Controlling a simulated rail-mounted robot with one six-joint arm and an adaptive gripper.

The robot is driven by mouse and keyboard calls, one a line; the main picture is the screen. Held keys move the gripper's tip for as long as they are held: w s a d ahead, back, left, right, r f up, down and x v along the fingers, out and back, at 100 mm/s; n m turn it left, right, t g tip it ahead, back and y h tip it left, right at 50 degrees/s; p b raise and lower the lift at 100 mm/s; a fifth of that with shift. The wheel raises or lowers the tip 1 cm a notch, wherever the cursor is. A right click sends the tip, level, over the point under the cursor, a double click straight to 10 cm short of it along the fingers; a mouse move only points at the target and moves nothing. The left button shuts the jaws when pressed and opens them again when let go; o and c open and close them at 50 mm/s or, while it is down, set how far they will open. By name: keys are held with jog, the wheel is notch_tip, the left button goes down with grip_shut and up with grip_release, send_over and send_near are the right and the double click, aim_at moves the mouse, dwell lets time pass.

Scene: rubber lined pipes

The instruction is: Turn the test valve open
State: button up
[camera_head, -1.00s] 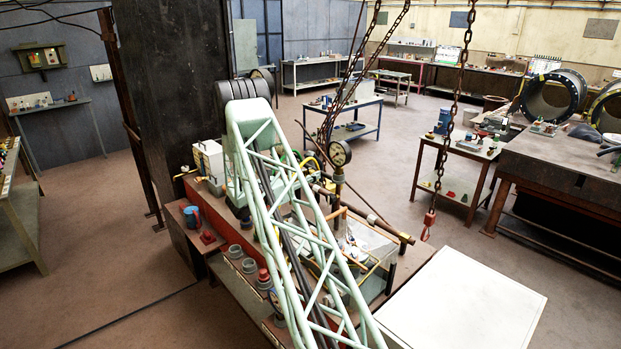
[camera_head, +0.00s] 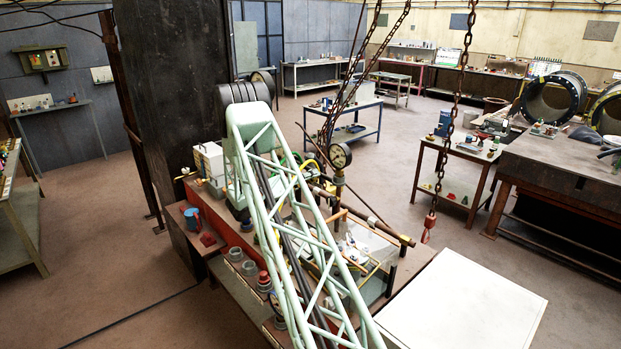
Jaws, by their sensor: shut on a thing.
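The test rig stands at the middle of the view, largely behind a pale green lattice beam. A round pressure gauge (camera_head: 340,156) stands upright on a brass-coloured stem above the pipework. A dark pipe (camera_head: 378,228) slopes down to the right below it. A short orange bar (camera_head: 337,214) and thin yellow tubing (camera_head: 374,270) show beside the beam. I cannot tell which part is the test valve or how far it is turned; the beam hides much of the rig. My gripper is not visible in this view.
A chain with a red hook (camera_head: 428,228) hangs right of the rig. A white panel (camera_head: 463,303) lies at the front right. Grey cups (camera_head: 241,261) and a blue jug (camera_head: 193,221) sit left of the beam.

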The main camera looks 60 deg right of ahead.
jog(key=n+p, duration=0.1)
jog(key=n, duration=0.3)
jog(key=shift+n, duration=0.3)
dwell(0.3)
jog(key=o, duration=0.9)
jog(key=shift+w+a, duration=0.1)
jog(key=shift+a, duration=0.1)
jog(key=shift+v, duration=5.8)
